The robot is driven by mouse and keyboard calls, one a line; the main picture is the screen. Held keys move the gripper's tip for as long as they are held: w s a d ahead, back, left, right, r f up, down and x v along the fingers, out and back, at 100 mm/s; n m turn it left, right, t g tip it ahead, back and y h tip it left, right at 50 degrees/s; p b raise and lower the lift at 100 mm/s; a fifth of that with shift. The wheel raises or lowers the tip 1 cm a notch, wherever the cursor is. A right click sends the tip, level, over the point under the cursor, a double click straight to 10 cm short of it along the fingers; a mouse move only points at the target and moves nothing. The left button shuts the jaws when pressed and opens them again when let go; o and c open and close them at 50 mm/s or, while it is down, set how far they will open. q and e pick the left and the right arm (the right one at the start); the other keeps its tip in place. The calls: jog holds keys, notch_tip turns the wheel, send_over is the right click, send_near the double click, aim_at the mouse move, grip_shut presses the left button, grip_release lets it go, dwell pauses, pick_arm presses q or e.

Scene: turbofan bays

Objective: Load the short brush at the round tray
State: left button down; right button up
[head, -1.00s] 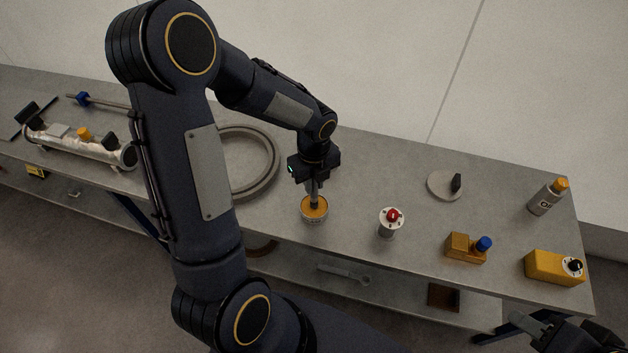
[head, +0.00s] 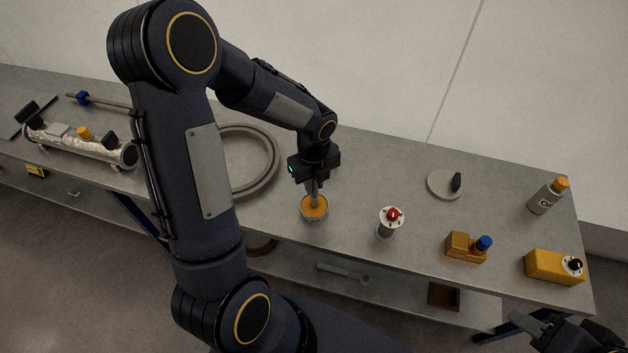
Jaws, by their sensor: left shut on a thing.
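My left gripper (head: 314,181) is shut on the short brush (head: 315,190), which shows as a thin, roughly upright grey handle below the jaws. The round tray (head: 314,219) is a small, low, grey-walled dish with an orange-yellow fill, on the bench near its front edge. The brush's lower end is at the orange fill; its bristles cannot be made out, and I cannot tell how deep they are. My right gripper (head: 532,328) is partly in view at the bottom right corner, off the bench, and its jaws are not clear.
Right of the tray stand a red-topped cylinder (head: 388,228), a yellow block with a blue knob (head: 464,247), a yellow box (head: 548,266), an orange-capped bottle (head: 545,200) and a grey disc (head: 439,187). A large ring (head: 268,160) and a silver tube (head: 75,148) lie left.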

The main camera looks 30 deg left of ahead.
dwell(0.3)
pick_arm(q)
notch_tip(320, 180, up, 7)
jog(key=p, duration=0.6)
dwell(0.9)
